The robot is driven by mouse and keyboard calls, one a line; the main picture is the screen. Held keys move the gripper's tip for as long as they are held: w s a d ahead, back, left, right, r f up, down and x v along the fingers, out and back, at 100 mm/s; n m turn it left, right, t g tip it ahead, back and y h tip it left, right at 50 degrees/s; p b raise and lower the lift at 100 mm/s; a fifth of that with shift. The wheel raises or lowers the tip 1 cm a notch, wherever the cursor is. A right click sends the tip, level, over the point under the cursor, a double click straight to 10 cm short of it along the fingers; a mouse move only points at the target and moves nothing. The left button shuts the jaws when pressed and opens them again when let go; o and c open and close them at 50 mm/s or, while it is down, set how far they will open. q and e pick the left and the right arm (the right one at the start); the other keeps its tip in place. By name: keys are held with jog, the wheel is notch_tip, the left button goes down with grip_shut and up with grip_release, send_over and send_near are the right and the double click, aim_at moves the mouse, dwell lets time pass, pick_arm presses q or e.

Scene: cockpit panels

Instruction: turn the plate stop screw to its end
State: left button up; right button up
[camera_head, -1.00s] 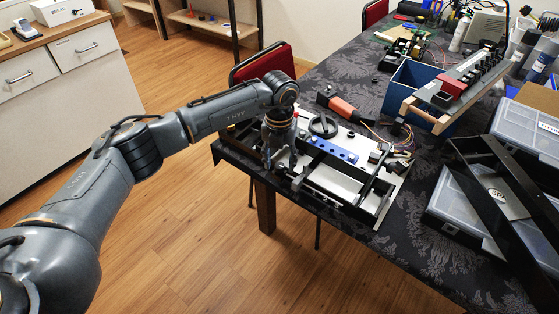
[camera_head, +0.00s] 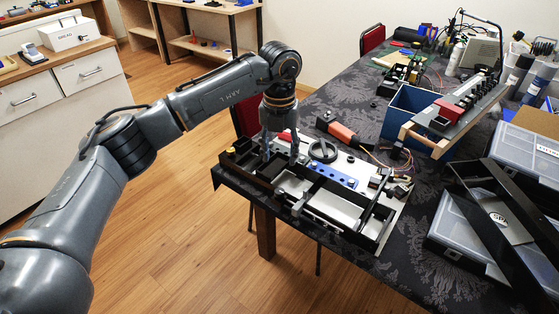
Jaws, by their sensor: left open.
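A black-framed cockpit panel (camera_head: 372,228) lies on the table's front left part. It carries a silver plate (camera_head: 335,207), a blue strip with dark holes (camera_head: 335,175) and a round black handwheel (camera_head: 322,151). I cannot tell which small part is the plate stop screw. My left gripper (camera_head: 280,157) points down over the panel's left part, left of the handwheel. Its fingers are open and I see nothing held between them. The fingers hide part of the panel behind them. My right gripper is not in view.
An orange and dark tool (camera_head: 343,132) with wires lies behind the panel. A blue bin (camera_head: 408,108) and a raised rack (camera_head: 455,112) stand further back. Clear-lidded boxes (camera_head: 465,235) and black trim pieces crowd the right. Bare dark tablecloth (camera_head: 395,262) shows in front on the right.

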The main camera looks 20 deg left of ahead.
aim_at(280, 191)
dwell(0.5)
pick_arm(q)
notch_tip(280, 191, down, 12)
jog(key=m+p, duration=0.7)
jog(key=m, duration=0.3)
dwell(0.3)
grip_shut()
